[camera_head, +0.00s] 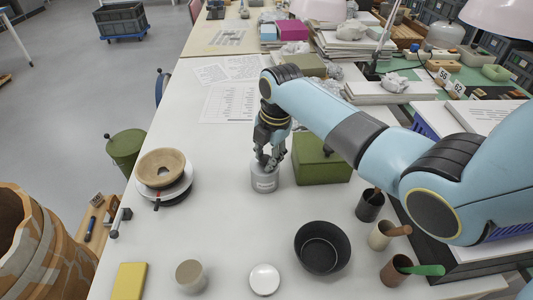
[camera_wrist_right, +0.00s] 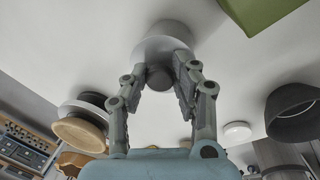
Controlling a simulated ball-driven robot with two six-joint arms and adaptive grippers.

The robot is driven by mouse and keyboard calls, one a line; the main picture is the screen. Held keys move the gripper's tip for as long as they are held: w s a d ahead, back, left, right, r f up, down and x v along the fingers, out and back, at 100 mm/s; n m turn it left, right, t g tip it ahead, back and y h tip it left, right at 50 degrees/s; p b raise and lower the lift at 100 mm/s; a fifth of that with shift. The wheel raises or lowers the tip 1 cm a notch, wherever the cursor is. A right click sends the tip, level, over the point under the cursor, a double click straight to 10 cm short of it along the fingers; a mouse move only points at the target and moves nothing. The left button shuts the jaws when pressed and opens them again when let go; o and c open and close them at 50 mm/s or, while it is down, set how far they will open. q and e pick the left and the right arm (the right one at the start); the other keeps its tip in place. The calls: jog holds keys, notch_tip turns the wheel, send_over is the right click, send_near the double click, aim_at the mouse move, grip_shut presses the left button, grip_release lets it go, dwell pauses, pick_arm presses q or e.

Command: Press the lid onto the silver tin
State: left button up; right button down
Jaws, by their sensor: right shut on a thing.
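The silver tin (camera_head: 264,181), a short grey cylinder with a pale label, stands upright on the white table near the middle of the head view. My right gripper (camera_head: 268,163) points down at its top, with its fingers shut on the lid. In the right wrist view the gripper (camera_wrist_right: 160,80) has a darker grey round part, apparently the lid's knob (camera_wrist_right: 159,78), between its fingertips. The wider pale grey body of the tin and lid (camera_wrist_right: 163,45) shows beyond it. The fingers hide the seam, so I cannot tell whether the lid is fully seated. My left gripper is out of view.
A green box (camera_head: 322,165) stands close right of the tin. A wooden bowl-like ring (camera_head: 161,167) sits on a turntable at left. A black bowl (camera_head: 322,248), a white disc (camera_head: 264,279), a beige cup (camera_head: 190,276) and a yellow block (camera_head: 130,281) lie nearer me.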

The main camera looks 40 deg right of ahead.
jog(key=shift+p, duration=0.3)
dwell(0.5)
dwell(0.4)
jog(key=shift+c, duration=2.4)
grip_release()
notch_tip(320, 180, up, 7)
jog(key=p, duration=0.7)
jog(key=shift+p, duration=0.35)
grip_shut()
